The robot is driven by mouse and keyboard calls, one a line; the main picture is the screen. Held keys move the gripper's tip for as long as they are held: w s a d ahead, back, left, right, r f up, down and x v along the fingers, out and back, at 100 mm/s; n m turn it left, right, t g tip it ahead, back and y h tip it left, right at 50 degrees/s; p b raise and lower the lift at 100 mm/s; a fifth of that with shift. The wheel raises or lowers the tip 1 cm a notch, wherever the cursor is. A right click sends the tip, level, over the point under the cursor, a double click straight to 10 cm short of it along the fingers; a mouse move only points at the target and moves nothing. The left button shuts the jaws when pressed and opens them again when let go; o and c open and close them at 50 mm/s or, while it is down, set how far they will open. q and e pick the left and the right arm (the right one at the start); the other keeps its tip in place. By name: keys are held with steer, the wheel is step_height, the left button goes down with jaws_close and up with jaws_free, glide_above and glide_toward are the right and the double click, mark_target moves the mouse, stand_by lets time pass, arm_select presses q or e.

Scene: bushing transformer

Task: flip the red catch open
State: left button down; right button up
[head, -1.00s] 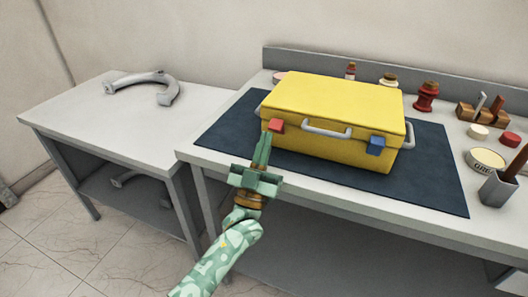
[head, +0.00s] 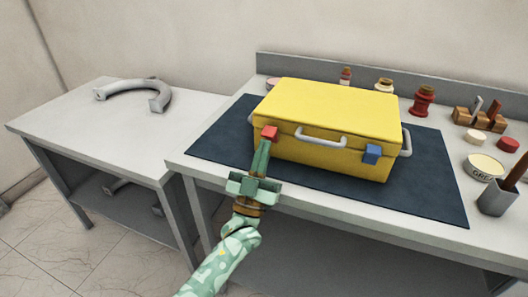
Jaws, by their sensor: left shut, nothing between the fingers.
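A yellow case (head: 328,106) with a closed lid sits on a dark blue mat. The red catch (head: 270,132) is on its front face near the left corner, at the lid seam. A blue catch (head: 371,153) is near the right front corner. My left gripper (head: 263,147) is shut and empty, its green fingertips pointing up just below the red catch. They look very close to the catch or touching it; I cannot tell which. I cannot tell whether the red catch has begun to turn. My right gripper is not in view.
A grey handle (head: 321,138) is on the case front between the catches. The dark blue mat (head: 430,180) has bare room around the case. Jars, a wooden rack (head: 475,115) and a grey cup (head: 496,198) stand at the right. A grey curved part (head: 133,91) lies on the left table.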

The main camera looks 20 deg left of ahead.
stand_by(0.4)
arm_select(q)
steer(key=v, duration=1.6)
steer(key=shift+s+b, duration=0.15)
steer(key=shift+b, duration=0.3)
steer(key=shift+f, duration=0.1)
